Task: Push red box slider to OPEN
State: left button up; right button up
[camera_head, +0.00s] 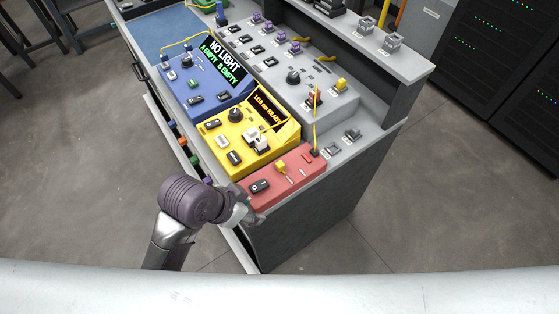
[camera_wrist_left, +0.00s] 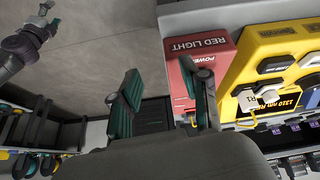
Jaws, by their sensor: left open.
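The red box (camera_head: 300,176) sits at the near right end of the bench. It carries a black switch (camera_head: 259,186) and a small yellow knob (camera_head: 281,166) on its top; I cannot read an OPEN mark. In the left wrist view the red box (camera_wrist_left: 207,47) shows "RED LIGHT" and "POWER". My left gripper (camera_head: 243,211) is beside the box's near left corner, partly hidden by its own wrist. In the wrist view my left gripper (camera_wrist_left: 163,78) is open and empty. One finger overlaps the box in view; I cannot tell whether it touches. My right gripper is out of view.
A yellow box (camera_head: 240,157) with a display stands beside the red one, and a blue box (camera_head: 188,95) lies beyond it. A grey raised panel (camera_head: 335,107) with connectors runs along the back. Open floor (camera_head: 420,200) lies to the right of the bench.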

pick_arm(q)
jog(key=w+d+r+m+g+h, duration=0.1)
jog(key=w+d+r+m, duration=0.1)
jog(key=d+m, duration=0.2)
jog(key=w+d+r+m+g, duration=0.1)
jog(key=w+d+r+m, duration=0.1)
jog(key=w+d+m, duration=0.15)
jog(key=m+g+y, duration=0.1)
jog(key=m+y, duration=0.4)
jog(key=m, duration=0.7)
send_near(280, 164)
jog(key=f+p, duration=0.1)
jog(key=f, duration=0.8)
jog(key=shift+w+d+f+p, duration=0.1)
jog(key=shift+w+f+p, duration=0.1)
jog(key=shift+p, duration=0.2)
jog(key=shift+c, duration=0.2)
grip_shut()
